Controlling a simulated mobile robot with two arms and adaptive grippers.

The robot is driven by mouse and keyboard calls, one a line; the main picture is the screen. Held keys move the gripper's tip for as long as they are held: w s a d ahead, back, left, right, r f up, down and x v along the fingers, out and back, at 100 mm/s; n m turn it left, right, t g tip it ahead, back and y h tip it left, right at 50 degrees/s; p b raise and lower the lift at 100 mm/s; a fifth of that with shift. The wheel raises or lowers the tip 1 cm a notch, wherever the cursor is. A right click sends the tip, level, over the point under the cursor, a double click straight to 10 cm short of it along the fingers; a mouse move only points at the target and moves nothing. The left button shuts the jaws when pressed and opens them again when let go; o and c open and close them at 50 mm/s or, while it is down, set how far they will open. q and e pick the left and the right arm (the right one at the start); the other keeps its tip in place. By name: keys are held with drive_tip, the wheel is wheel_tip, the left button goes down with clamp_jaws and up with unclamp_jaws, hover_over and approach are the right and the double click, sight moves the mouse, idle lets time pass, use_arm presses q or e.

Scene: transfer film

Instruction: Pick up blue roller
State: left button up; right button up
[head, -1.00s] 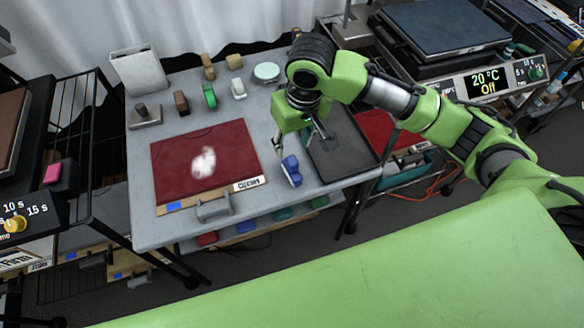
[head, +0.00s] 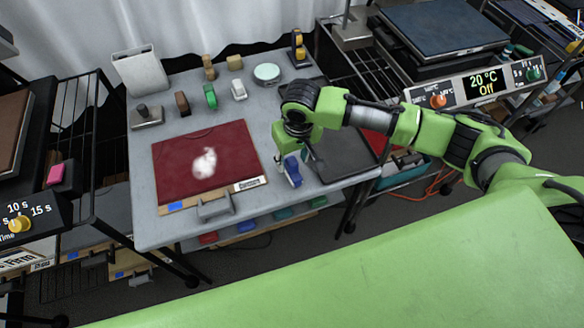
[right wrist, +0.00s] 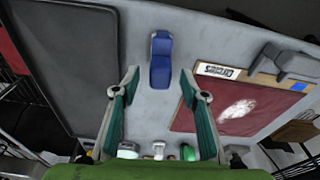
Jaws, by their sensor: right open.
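The blue roller (head: 292,172) lies on the grey table (head: 160,232), between the dark red cloth and the black tray. It also shows in the right wrist view (right wrist: 160,62), near the top middle, ahead of the fingertips and lined up between them. My right gripper (head: 297,164) is right at the roller in the head view, coming from the table's right side. In the right wrist view its two green-padded fingers (right wrist: 160,82) are spread apart with nothing held. The gripper and arm hide part of the black tray. My left gripper is not in view.
The dark red cloth (head: 190,178) with a white print lies on a board left of the roller. The black tray (head: 345,155) lies just right of it. Several small rollers and blocks, including a green one (head: 210,95), stand along the table's back.

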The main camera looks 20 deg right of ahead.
wheel_tip(320, 180, down, 2)
drive_tip(key=shift+w+f, duration=0.1)
drive_tip(key=shift+w, duration=0.05)
clamp_jaws()
drive_tip(key=shift+r, duration=0.5)
wheel_tip(320, 180, up, 2)
drive_tip(key=shift+a+r+b, duration=0.1)
drive_tip(key=shift+r+b, duration=0.1)
drive_tip(key=shift+b, duration=0.35)
drive_tip(key=s+r, duration=0.9)
drive_tip(key=s, duration=0.5)
drive_tip(key=shift+a+r+b, duration=0.2)
drive_tip(key=shift+r+b, duration=0.2)
